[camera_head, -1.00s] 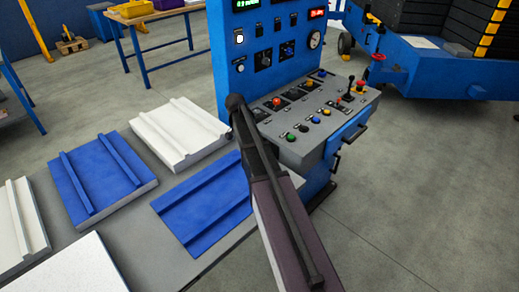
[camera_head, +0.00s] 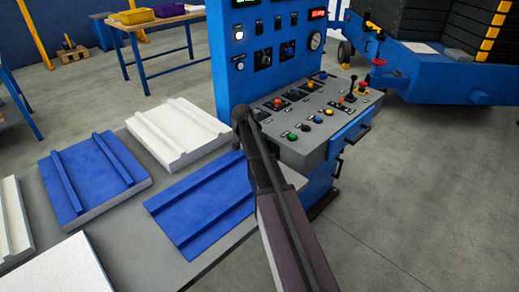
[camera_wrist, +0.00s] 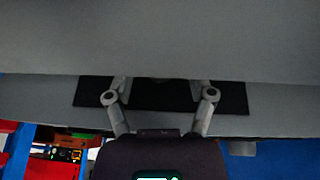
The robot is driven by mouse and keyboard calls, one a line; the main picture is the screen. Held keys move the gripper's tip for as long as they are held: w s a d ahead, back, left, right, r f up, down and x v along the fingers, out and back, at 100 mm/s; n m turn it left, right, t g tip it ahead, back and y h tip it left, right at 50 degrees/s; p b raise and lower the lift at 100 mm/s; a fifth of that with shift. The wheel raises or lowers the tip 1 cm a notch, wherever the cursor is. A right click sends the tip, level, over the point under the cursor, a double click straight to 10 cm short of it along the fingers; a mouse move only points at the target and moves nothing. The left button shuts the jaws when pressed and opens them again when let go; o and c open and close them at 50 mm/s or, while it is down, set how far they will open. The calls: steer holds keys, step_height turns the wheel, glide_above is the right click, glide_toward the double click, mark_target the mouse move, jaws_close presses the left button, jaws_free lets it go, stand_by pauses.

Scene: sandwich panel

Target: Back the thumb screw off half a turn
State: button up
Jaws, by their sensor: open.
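I cannot make out the thumb screw in either view. In the wrist view my gripper (camera_wrist: 162,92) has its two fingers spread apart. They reach toward a black strip (camera_wrist: 235,97) set against a grey surface (camera_wrist: 160,35). The fingertips overlap the dark strip, and whether they touch it cannot be told. The space between them is too dark to show a screw.
The console's sloping grey desk (camera_head: 345,115) carries several buttons and levers. A blue sheet (camera_head: 205,205) and a white panel (camera_head: 180,130) lie on the grey table (camera_head: 125,240) to the left. A blue machine (camera_head: 440,75) stands at the right. Floor at the right front is clear.

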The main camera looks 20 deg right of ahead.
steer(key=shift+d+f, duration=0.15)
steer(key=shift+f, duration=0.2)
jaws_close()
steer(key=shift+w, duration=0.1)
steer(key=shift+w+f+g+h+b, duration=0.15)
steer(key=shift+g+h+b, duration=0.35)
steer(key=shift+g, duration=0.4)
steer(key=shift+n+g, duration=0.3)
steer(key=shift+g, duration=0.2)
